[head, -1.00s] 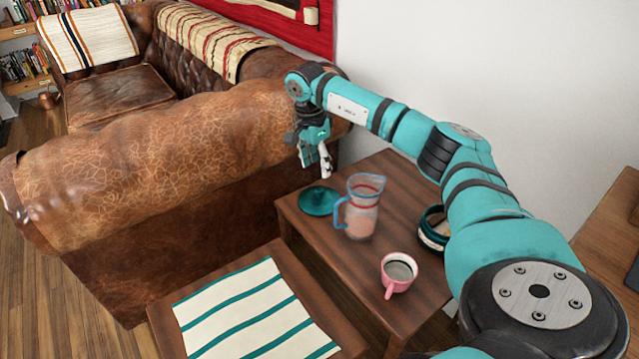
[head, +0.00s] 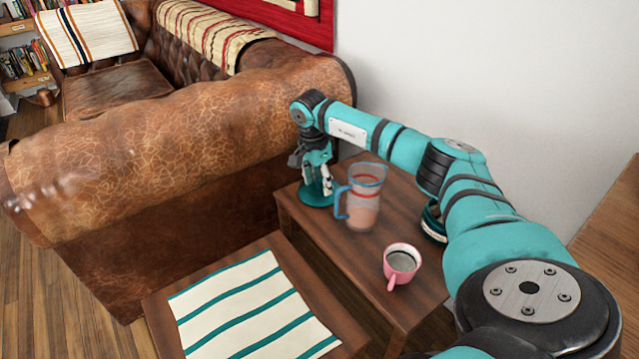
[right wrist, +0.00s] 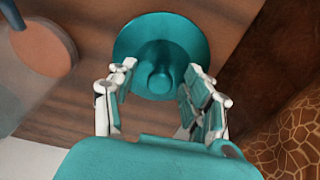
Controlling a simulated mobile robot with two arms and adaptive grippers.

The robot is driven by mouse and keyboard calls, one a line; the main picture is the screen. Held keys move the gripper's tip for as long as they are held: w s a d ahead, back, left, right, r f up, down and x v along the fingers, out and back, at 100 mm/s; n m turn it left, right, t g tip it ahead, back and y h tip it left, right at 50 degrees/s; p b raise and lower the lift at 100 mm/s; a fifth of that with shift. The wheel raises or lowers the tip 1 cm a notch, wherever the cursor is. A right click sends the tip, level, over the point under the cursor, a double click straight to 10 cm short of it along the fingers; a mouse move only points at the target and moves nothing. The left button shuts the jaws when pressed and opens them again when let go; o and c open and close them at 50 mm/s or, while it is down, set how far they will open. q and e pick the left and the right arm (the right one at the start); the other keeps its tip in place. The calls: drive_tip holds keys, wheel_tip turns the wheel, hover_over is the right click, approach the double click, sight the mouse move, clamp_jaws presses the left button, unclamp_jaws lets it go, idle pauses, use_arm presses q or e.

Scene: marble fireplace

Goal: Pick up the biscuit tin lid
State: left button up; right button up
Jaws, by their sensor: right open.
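The biscuit tin lid (head: 311,195) is a round teal disc lying at the far left corner of the dark wooden side table. In the right wrist view the lid (right wrist: 196,44) shows a raised round knob at its middle. My right gripper (head: 318,188) is just above the lid. In the right wrist view the open right gripper (right wrist: 160,82) has a finger on each side of the knob, apart from it. Whether the fingertips touch the lid's face I cannot tell. My left gripper is not in view.
A clear jug (head: 363,205) with a blue handle stands close beside the lid. A pink mug (head: 401,262) is nearer on the table (head: 330,241). A teal tin (head: 433,222) is partly hidden behind my right arm. The leather sofa (head: 170,160) borders the table's left.

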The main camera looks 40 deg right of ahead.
drive_tip(key=shift+f, duration=0.1)
clamp_jaws()
idle(0.3)
